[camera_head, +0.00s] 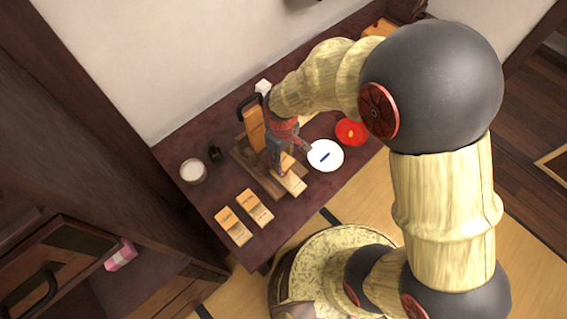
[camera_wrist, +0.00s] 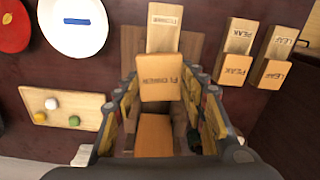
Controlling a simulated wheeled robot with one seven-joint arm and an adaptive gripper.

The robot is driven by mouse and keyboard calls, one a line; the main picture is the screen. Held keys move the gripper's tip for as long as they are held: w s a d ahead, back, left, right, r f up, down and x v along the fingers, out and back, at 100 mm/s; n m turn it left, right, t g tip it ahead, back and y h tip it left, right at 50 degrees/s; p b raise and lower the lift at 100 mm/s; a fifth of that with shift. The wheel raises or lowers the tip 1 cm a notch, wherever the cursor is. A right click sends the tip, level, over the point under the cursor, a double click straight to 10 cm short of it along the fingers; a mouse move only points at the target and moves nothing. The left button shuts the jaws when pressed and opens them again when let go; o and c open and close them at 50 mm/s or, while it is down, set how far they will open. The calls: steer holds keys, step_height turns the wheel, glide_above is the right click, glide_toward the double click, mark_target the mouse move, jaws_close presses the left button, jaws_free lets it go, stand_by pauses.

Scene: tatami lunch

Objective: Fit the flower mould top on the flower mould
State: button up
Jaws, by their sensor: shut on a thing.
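My gripper (camera_head: 283,165) points down over the dark wooden tray (camera_head: 245,158) on the low table. In the wrist view its fingers (camera_wrist: 162,92) are shut on a light wooden block marked "Flower", the flower mould top (camera_wrist: 162,86). The flower mould (camera_wrist: 163,40), a pale block with the same word, lies just beyond the fingertips. In the head view, the flower mould (camera_head: 294,184) lies at the tray's near edge, partly behind my gripper. The held top overlaps the mould's near part in the wrist view; I cannot tell whether they touch.
The peak mould (camera_head: 255,206) and leaf mould (camera_head: 232,226) lie left of the tray. A white plate (camera_head: 333,161) with a blue stick and a red dish (camera_head: 352,131) stand right. An upright wooden board (camera_head: 254,130) stands behind my gripper. A cup (camera_head: 193,171) stands far left.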

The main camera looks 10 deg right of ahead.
mark_target(282, 160)
steer(key=shift+a+m, duration=0.1)
steer(key=shift+m, duration=0.7)
steer(key=shift+f+b, duration=1.95)
steer(key=shift+f, duration=0.4)
steer(key=shift+f+b, duration=0.45)
steer(key=shift+f, duration=0.3)
steer(key=o, duration=1.1)
steer(key=shift+o, duration=0.2)
step_height(282, 160, up, 12)
